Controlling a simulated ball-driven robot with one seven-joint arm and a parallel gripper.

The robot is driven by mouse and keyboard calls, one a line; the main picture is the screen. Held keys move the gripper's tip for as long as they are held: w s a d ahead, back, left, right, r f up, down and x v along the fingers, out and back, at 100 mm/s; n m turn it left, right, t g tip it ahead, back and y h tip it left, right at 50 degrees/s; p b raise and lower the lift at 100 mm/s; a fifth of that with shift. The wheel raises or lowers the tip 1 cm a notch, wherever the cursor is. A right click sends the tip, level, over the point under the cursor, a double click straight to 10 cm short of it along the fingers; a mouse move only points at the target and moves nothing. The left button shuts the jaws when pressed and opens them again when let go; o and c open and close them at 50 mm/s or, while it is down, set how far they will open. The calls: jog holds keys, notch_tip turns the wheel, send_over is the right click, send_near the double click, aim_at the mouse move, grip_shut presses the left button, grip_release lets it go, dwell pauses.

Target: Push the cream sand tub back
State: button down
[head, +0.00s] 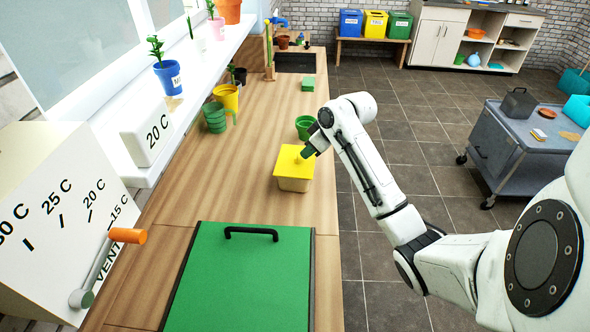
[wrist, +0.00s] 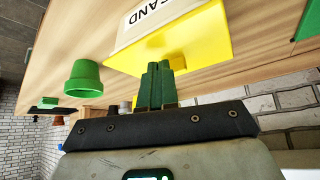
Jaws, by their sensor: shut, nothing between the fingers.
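The cream sand tub (head: 294,184) stands on the wooden counter near its right edge, with a yellow lid (head: 293,160) on top. In the wrist view the tub's cream side (wrist: 150,22) carries a label reading "SAND", and the yellow lid (wrist: 205,45) shows in front of my fingers. My gripper (head: 303,158) is at the right side of the tub, by the lid. In the wrist view its green fingers (wrist: 157,68) are together and empty, with their tips at the lid's edge. I cannot tell whether they touch it.
A green pot (head: 305,127) stands just behind the tub. A green panel with a black handle (head: 245,275) lies in front. Bare counter (head: 225,180) is left of the tub.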

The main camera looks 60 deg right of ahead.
aim_at(283, 159)
jog(key=shift+f, duration=0.5)
dwell(0.5)
jog(key=shift+w+a+f, duration=0.1)
jog(key=shift+w+a, duration=0.35)
jog(key=shift+w, duration=0.4)
jog(key=shift+w+a+r, duration=0.1)
jog(key=shift+w+a, duration=0.35)
jog(key=shift+w, duration=0.4)
jog(key=shift+w+a+f, duration=0.1)
jog(key=shift+w+a, duration=0.35)
jog(key=shift+w, duration=0.4)
jog(key=w+a+b, duration=0.1)
jog(key=w+a, duration=0.4)
jog(key=w, duration=0.5)
jog(key=w+a+b, duration=0.1)
jog(key=w+a, duration=0.3)
jog(key=w, duration=0.6)
jog(key=shift+w+a, duration=0.35)
jog(key=shift+w, duration=0.05)
dwell(3.2)
